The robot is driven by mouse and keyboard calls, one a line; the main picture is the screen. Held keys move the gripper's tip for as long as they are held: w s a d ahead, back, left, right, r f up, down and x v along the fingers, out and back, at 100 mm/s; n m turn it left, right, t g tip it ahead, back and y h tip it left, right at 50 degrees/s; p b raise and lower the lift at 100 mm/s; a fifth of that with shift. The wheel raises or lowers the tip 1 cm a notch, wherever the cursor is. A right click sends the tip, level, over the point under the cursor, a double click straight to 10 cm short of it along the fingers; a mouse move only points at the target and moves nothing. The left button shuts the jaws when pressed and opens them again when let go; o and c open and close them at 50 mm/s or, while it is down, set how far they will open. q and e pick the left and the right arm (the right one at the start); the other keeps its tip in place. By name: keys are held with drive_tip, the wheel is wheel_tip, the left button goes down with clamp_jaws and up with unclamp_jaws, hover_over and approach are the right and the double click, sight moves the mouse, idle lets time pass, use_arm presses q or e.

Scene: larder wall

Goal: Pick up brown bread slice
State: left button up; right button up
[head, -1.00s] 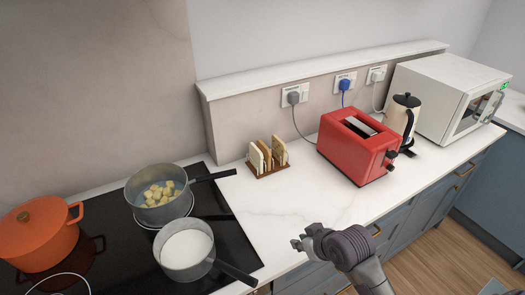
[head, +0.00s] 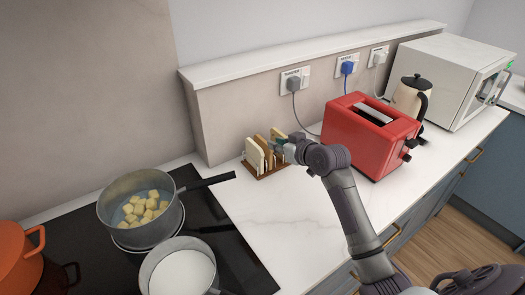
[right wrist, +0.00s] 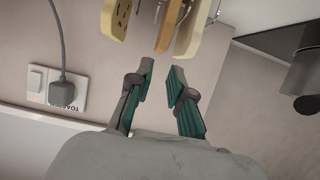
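A wooden toast rack (head: 268,176) on the white counter holds upright bread slices. Pale slices (head: 254,156) stand on either side of a darker brown slice (head: 265,147). My right gripper (head: 284,148) is at the right side of the rack, close to the slices, and its fingers partly hide them. In the right wrist view, my right gripper (right wrist: 161,73) is open with nothing between its fingers. The brown slice (right wrist: 166,27) is just beyond the fingertips, roughly in line with the gap, with pale slices on both sides. My left gripper is not in view.
A red toaster (head: 368,137) stands right of the rack, with a cream kettle (head: 408,98) and white microwave (head: 443,85) beyond. On the hob at left are a pot of potato chunks (head: 140,212), a milk pan (head: 178,270) and an orange pot (head: 18,262). The front counter is clear.

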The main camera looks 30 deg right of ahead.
sight(264, 140)
drive_tip(key=x, duration=0.3)
drive_tip(key=shift+w+p, duration=0.2)
drive_tip(key=shift+p, duration=0.15)
drive_tip(key=p+x, duration=0.1)
drive_tip(key=x, duration=0.2)
drive_tip(key=shift+w+f, duration=0.15)
drive_tip(key=shift+f, duration=0.05)
drive_tip(key=shift+w+f, duration=0.25)
drive_tip(key=shift+w, duration=0.2)
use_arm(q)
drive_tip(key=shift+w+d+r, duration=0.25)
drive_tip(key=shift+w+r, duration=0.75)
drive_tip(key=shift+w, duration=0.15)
use_arm(e)
clamp_jaws()
